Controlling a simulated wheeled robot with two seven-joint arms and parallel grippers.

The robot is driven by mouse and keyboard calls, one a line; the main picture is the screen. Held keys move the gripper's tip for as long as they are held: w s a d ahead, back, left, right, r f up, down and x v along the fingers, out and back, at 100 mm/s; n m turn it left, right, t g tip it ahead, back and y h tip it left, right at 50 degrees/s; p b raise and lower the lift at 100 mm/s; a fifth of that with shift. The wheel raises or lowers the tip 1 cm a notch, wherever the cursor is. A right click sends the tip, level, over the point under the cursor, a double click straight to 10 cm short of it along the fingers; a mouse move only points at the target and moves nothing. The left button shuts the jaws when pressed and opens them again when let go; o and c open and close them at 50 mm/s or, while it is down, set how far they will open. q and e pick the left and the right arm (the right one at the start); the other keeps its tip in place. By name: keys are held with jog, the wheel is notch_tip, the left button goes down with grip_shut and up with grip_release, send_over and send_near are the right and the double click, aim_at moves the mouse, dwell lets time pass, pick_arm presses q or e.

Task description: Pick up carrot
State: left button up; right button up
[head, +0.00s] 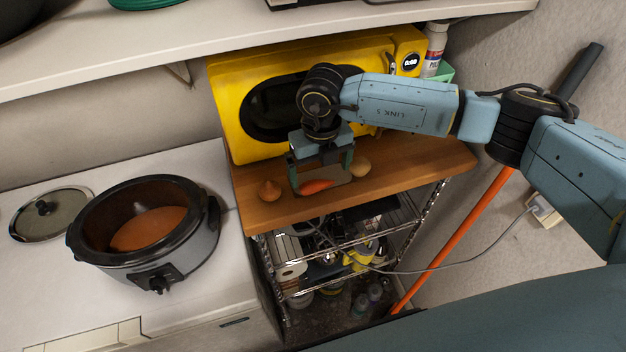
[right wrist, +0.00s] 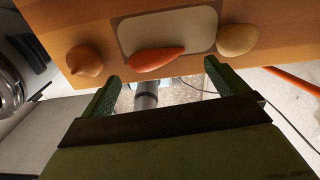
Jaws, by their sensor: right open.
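An orange carrot (head: 316,187) lies on the wooden shelf top in front of the yellow microwave. In the right wrist view the carrot (right wrist: 156,58) rests on the near edge of a pale board (right wrist: 170,24), lying crosswise in front of the jaws. My right gripper (head: 321,177) is open, with its two green fingers apart around the carrot's spot in the head view. In the right wrist view the gripper's fingertips (right wrist: 162,74) stop short of the carrot, with nothing between them. My left gripper is not in view.
A brown onion (head: 269,190) sits left of the carrot and a tan potato (head: 360,167) right of it. The yellow microwave (head: 228,115) stands close behind. A slow cooker (head: 190,250) is on the left counter. A wire rack (head: 345,240) is below the wooden top (head: 440,160).

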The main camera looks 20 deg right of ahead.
aim_at(319, 183)
notch_tip(319, 183, down, 3)
jog(key=shift+a+r+p, duration=0.1)
jog(key=shift+r+p, duration=0.05)
jog(key=shift+p, duration=0.3)
jog(key=shift+f, duration=0.9)
jog(key=c, duration=1.1)
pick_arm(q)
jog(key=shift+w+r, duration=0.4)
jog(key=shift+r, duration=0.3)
pick_arm(e)
jog(key=shift+w, duration=0.1)
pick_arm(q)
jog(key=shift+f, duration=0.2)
pick_arm(e)
jog(key=shift+r, duration=0.2)
